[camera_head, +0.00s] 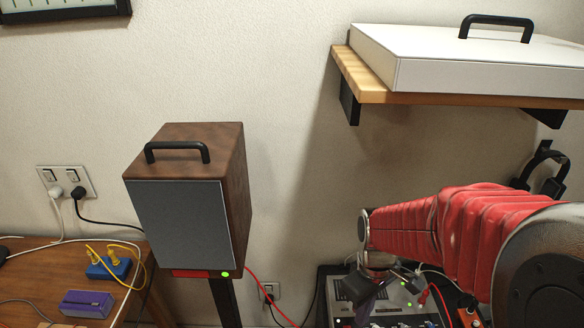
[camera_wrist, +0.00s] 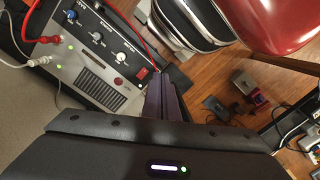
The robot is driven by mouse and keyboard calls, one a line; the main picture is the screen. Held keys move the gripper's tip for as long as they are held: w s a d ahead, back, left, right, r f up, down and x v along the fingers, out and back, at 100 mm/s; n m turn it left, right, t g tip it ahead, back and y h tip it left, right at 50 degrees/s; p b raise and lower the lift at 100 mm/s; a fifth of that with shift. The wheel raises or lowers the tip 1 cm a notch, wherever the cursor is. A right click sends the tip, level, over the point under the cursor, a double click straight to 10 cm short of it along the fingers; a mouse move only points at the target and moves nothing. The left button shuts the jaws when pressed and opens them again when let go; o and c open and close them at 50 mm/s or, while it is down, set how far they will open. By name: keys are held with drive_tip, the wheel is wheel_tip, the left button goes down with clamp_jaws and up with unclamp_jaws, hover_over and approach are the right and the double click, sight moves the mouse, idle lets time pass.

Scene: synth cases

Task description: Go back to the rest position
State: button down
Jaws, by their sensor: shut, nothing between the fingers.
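My gripper (camera_wrist: 164,92) is shut, its dark purple fingers together with nothing between them. In the wrist view the fingers point up the picture, just right of a grey control panel. In the head view my gripper (camera_head: 366,304) is partly hidden at the lower right, below the end of my red-sleeved arm. It hangs in front of the equipment there; I cannot tell whether it touches anything.
The grey panel (camera_wrist: 95,60) has knobs, a red switch and plugged cables. A wooden speaker (camera_head: 188,225) with a black handle stands left of my arm. A shelf (camera_head: 375,94) bearing a white case (camera_head: 450,75) is above.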

drive_tip(key=s+r+m+t, duration=0.3)
drive_tip(key=r, duration=0.6)
drive_tip(key=s+r+m+t, duration=0.3)
drive_tip(key=r+m, duration=0.1)
drive_tip(key=r, duration=0.4)
drive_tip(key=shift+s+r+t, duration=0.3)
drive_tip(key=shift+s+r, duration=0.05)
